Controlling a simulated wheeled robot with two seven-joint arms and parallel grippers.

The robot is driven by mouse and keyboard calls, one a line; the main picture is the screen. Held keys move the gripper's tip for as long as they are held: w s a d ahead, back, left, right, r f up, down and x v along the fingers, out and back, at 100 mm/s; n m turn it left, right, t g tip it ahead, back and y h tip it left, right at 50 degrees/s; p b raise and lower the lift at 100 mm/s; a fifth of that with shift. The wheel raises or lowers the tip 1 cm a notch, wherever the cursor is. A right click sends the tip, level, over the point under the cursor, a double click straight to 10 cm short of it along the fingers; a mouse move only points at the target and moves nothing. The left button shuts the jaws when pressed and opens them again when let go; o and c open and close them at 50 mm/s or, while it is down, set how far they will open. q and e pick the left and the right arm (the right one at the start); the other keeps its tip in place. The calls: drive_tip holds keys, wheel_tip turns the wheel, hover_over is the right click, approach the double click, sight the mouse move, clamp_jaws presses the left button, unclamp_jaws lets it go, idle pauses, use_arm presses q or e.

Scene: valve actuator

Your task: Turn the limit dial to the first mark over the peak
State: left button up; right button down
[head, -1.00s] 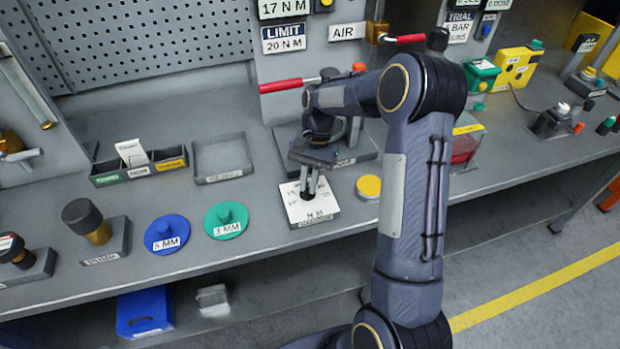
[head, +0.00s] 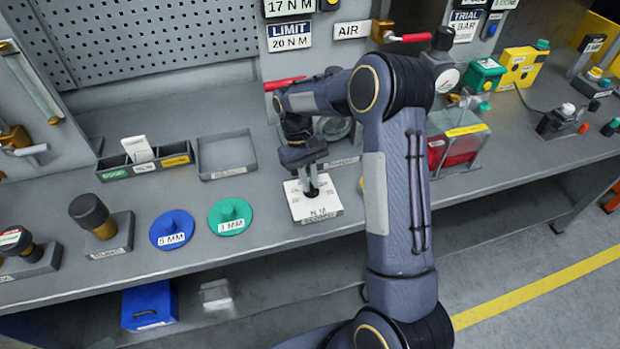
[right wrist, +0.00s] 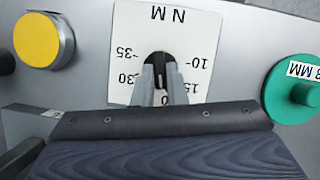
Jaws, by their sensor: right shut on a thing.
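The limit dial is a dark knob (right wrist: 159,62) on a white plate (head: 316,210) marked N M, on the bench near its front edge. The plate also shows in the right wrist view (right wrist: 130,30), with the numbers 35, 30, 10 and 15 readable around the knob. My right gripper (head: 312,188) points down and is shut on the knob. In the right wrist view its fingers (right wrist: 164,80) hide part of the knob and the dial's lower marks. The display panel reads 17 N M (head: 290,7), and the limit sign (head: 290,36) reads 20 N M. My left gripper is out of view.
A green 3 MM disc (head: 230,216) and a blue 5 MM disc (head: 172,230) lie left of the plate. A yellow round button (right wrist: 37,40) is close on the plate's other side. An empty tray (head: 227,156) stands behind.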

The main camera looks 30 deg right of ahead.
drive_tip(key=shift+n, duration=0.6)
drive_tip(key=shift+a+h, duration=0.1)
drive_tip(key=shift+h, duration=0.2)
drive_tip(key=c, duration=1.5)
unclamp_jaws()
drive_tip(key=shift+o, duration=0.2)
drive_tip(key=b+v, duration=0.1)
drive_tip(key=v, duration=0.7)
